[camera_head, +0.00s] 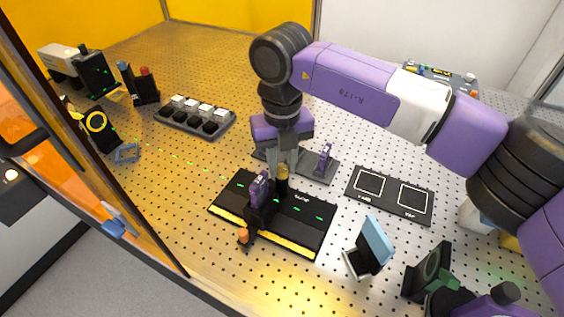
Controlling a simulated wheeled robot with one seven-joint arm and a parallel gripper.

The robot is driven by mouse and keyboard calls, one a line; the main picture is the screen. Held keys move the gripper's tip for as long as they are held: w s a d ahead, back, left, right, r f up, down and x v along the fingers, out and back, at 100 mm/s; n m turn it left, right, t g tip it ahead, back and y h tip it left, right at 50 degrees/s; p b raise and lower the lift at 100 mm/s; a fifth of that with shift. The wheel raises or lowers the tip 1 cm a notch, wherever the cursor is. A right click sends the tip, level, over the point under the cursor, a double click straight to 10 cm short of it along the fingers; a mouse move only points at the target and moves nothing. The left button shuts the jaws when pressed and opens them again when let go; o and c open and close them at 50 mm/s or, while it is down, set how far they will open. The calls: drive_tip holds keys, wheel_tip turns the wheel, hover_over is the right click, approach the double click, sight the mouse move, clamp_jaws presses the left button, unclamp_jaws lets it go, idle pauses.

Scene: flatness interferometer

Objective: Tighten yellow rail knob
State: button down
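The yellow rail knob (282,171) stands upright on a dark post on the black rail base (313,232), which has a yellow front strip. My gripper (283,160) points down over it from my purple arm. Its grey fingers come down at the knob's top and sides. At this size I cannot tell whether they touch or clamp the knob. A purple part (260,187) stands on a black carriage just left of the knob, close to the fingers. A small orange knob (243,235) sits at the carriage's front end.
Behind is a grey plate with a purple holder (325,157). To the right lie a black two-square mat (415,197), a tilted blue-faced plate (376,240) and a dark green-ringed mount (431,271). A grey block rack (196,116) stands back left. Perforated table shows between them.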

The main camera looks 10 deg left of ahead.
idle(0.3)
drive_tip(key=m, duration=1.3)
drive_tip(key=shift+w, duration=0.1)
drive_tip(key=shift+m, duration=1.9)
drive_tip(key=c, duration=1.1)
unclamp_jaws()
